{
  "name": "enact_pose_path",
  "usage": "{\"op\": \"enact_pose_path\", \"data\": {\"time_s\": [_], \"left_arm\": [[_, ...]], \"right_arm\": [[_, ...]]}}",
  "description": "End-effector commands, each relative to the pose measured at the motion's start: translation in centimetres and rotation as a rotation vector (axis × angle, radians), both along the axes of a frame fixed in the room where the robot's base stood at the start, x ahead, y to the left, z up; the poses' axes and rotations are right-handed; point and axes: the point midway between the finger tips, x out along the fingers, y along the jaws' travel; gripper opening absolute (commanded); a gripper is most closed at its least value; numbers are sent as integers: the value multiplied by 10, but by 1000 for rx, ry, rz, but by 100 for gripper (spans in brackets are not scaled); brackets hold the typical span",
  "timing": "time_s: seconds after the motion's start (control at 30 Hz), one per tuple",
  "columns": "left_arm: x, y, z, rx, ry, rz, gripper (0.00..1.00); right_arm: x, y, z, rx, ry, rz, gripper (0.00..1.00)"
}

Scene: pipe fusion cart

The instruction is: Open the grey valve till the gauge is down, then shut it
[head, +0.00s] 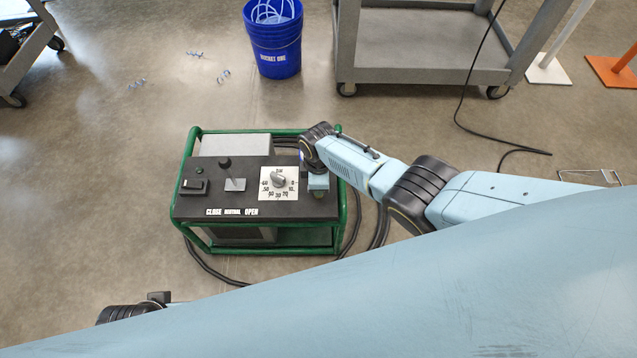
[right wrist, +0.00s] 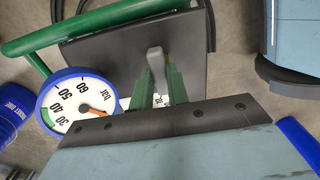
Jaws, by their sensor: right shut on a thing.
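The grey valve handle (right wrist: 155,60) stands up between the green fingers of my right gripper (right wrist: 158,86) in the right wrist view. The fingers are shut on it. The round gauge (right wrist: 80,104) has a white face and a blue rim. Its orange needle points right and slightly down in the picture; the gripper body covers part of the dial, so I cannot read the value. In the head view my right gripper (head: 319,194) is at the right edge of the black panel (head: 255,199), and my wrist hides the valve and most of the gauge. My left gripper is hidden.
The panel has a square dial with a grey knob (head: 279,181), a black-topped lever (head: 226,164) and a switch (head: 194,187), inside a green tube frame (head: 187,149). A blue bucket (head: 273,45) and grey cart (head: 425,75) stand behind. Black cables lie around the frame.

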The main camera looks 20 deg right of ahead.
Motion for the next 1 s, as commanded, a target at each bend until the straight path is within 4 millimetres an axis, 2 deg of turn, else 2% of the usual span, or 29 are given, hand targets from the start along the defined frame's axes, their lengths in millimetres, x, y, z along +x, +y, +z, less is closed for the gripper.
{"op": "enact_pose_path", "data": {"time_s": [0.37, 0.4, 0.57, 0.97, 1.0], "left_arm": [[0, 1, 0, 1, 2, 0, 0], [0, 1, 0, 1, 2, 0, 0], [0, 1, 0, 1, 2, 0, 0], [2, 1, 3, 0, -9, 0, 0], [1, 4, -4, 5, 0, 0, 0]], "right_arm": [[0, 0, 0, 0, 0, 9, 0], [0, 0, 0, 0, 0, 9, 19], [0, 0, 0, 0, 0, 8, 38], [0, 0, 4, 1, -1, 6, 38], [0, 0, 6, 1, -1, 6, 38]]}}
